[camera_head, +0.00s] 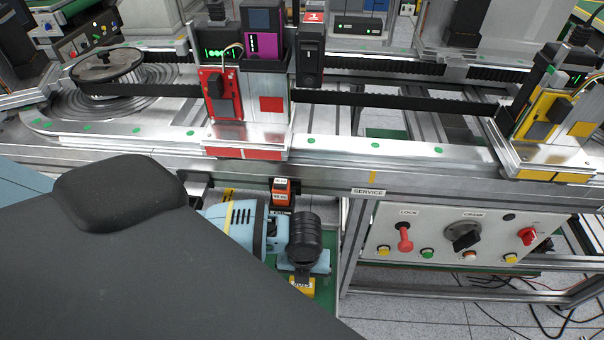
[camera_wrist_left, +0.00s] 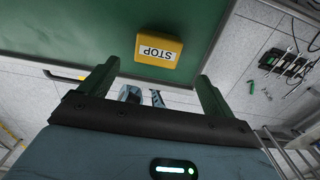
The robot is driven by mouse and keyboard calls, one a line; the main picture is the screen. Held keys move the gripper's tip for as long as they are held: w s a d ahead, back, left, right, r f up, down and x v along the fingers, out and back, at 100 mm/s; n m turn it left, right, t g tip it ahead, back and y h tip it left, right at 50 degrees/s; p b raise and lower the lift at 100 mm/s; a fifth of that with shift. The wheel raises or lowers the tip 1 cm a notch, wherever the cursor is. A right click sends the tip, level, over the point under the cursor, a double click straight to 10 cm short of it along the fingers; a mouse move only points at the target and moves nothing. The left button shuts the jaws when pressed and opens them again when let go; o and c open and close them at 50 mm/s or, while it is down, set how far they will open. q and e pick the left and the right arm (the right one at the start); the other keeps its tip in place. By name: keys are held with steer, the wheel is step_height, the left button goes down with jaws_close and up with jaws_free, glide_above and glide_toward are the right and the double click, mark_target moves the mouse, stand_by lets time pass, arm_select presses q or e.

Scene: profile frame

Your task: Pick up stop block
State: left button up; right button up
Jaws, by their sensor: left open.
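The stop block (camera_wrist_left: 158,47) is a yellow block with a white STOP label, which appears upside down in the left wrist view. It rests on a green surface. My left gripper (camera_wrist_left: 158,71) is open and empty; the block shows ahead of its fingertips, roughly centred between them and apart from both. In the head view a small part of the yellow block (camera_head: 302,286) shows below my left wrist, whose links hide the fingers and much of the green surface. My right gripper is in neither view.
A conveyor rail (camera_head: 330,150) with carriages crosses above the block. An orange-red labelled block (camera_head: 281,190) sits under its front edge. A control panel (camera_head: 455,238) stands to the right. Tools (camera_wrist_left: 285,62) lie on the tiled floor right of the green surface.

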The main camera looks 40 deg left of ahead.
arm_select(q)
steer(key=shift+f, duration=1.15)
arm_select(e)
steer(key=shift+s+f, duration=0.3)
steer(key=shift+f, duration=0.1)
arm_select(q)
steer(key=f, duration=0.5)
steer(key=shift+a+b, duration=0.35)
steer(key=shift+b, duration=0.05)
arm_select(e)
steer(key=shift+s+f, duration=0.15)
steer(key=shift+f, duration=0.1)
arm_select(q)
steer(key=shift+w, duration=0.1)
steer(key=shift+c, duration=0.7)
steer(key=c, duration=1.1)
steer(key=shift+o, duration=0.2)
steer(key=shift+r, duration=0.15)
